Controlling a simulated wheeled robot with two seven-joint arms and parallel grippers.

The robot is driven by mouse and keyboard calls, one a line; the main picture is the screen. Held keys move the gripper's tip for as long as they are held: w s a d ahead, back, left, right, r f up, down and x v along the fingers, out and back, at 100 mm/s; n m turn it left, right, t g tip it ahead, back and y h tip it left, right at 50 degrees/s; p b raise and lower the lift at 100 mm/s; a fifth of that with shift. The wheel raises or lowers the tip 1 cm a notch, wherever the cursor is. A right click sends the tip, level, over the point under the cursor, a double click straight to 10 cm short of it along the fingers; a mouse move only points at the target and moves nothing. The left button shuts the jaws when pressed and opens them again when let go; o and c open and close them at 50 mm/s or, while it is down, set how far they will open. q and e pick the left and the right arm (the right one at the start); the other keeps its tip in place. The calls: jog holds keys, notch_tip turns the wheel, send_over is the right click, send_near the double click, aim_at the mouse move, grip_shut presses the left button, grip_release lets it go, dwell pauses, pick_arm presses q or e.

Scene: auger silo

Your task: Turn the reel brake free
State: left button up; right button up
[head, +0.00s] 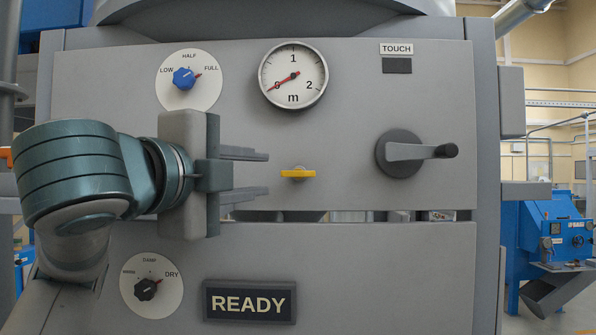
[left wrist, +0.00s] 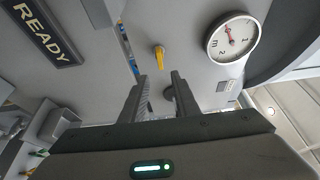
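A small yellow lever (head: 298,173) sits on the grey panel, its bar lying level in the head view. It also shows in the left wrist view (left wrist: 159,56), just ahead of the fingertips. A grey crank handle (head: 420,151) on a round dark hub points right, farther right on the panel. Neither bears a readable label, so I cannot tell by name which is the reel brake. My left gripper (head: 266,173) is open and empty, its fingers one above the other, left of the yellow lever and apart from it. It also shows in the left wrist view (left wrist: 160,78). My right gripper is not in view.
A TOUCH plate (head: 397,66) is at upper right. Below are a dark-knobbed dial (head: 147,289) toward DRY and a READY sign (head: 249,303). A slot crosses the panel under the lever.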

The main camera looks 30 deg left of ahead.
pick_arm(q)
jog(key=p, duration=0.4)
send_near(295, 175)
jog(key=shift+w, duration=1.25)
jog(key=w+p, duration=0.1)
jog(key=w, duration=0.2)
jog(key=w+a+p, duration=0.1)
jog(key=w, duration=0.2)
jog(key=w+p, duration=0.1)
jog(key=w, duration=0.1)
jog(key=shift+w+a+r+p, duration=0.1)
jog(key=shift+w+a+p, duration=0.3)
grip_shut()
